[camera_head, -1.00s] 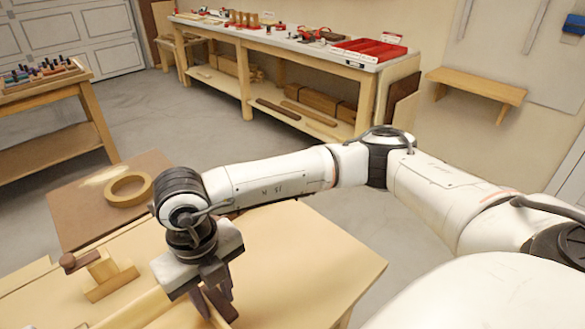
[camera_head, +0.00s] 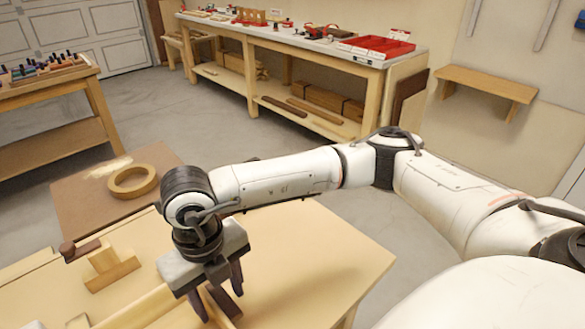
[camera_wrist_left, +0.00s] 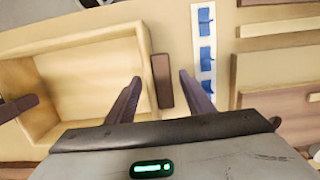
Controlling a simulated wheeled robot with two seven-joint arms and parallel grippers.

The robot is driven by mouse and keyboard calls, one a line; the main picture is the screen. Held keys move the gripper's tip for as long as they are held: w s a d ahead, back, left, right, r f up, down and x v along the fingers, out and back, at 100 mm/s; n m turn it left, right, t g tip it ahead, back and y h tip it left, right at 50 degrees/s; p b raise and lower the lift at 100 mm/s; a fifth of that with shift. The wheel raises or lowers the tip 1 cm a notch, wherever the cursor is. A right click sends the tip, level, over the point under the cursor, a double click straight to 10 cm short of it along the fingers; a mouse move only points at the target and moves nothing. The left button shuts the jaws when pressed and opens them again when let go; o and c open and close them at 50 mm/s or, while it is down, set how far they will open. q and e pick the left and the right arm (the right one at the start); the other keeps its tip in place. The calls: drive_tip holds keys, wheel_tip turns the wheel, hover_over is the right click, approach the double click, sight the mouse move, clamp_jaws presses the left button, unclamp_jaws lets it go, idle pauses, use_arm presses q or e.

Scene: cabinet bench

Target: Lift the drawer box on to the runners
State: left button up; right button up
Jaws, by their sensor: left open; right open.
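The drawer box (camera_wrist_left: 88,88) is a pale, open-topped wooden tray at the left of the left wrist view. In the head view only part of a pale wooden wall, likely the box's, shows at the bottom edge (camera_head: 150,308). My left gripper (camera_wrist_left: 160,78) is open. A brown strip (camera_wrist_left: 162,82) beside the box's right wall shows between its fingers. The left gripper is outside the head view. I cannot identify the runners with certainty.
A white strip with blue pieces (camera_wrist_left: 204,45) and several wooden strips (camera_wrist_left: 285,60) lie right of the left gripper. A wooden block (camera_head: 112,268) sits on the bench (camera_head: 310,255). A tan ring (camera_head: 132,181) lies on a brown board behind. The bench's right part is clear.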

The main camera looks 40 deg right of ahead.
use_arm(q)
drive_tip(key=shift+o, duration=0.3)
drive_tip(key=o, duration=0.5)
use_arm(e)
drive_tip(key=o, duration=0.6)
drive_tip(key=shift+r+p, duration=1.2)
use_arm(q)
drive_tip(key=a+r, duration=0.2)
drive_tip(key=r, duration=0.1)
drive_tip(key=a+r, duration=0.1)
drive_tip(key=r, duration=0.1)
drive_tip(key=shift+w, duration=0.3)
use_arm(e)
drive_tip(key=shift+r, duration=0.15)
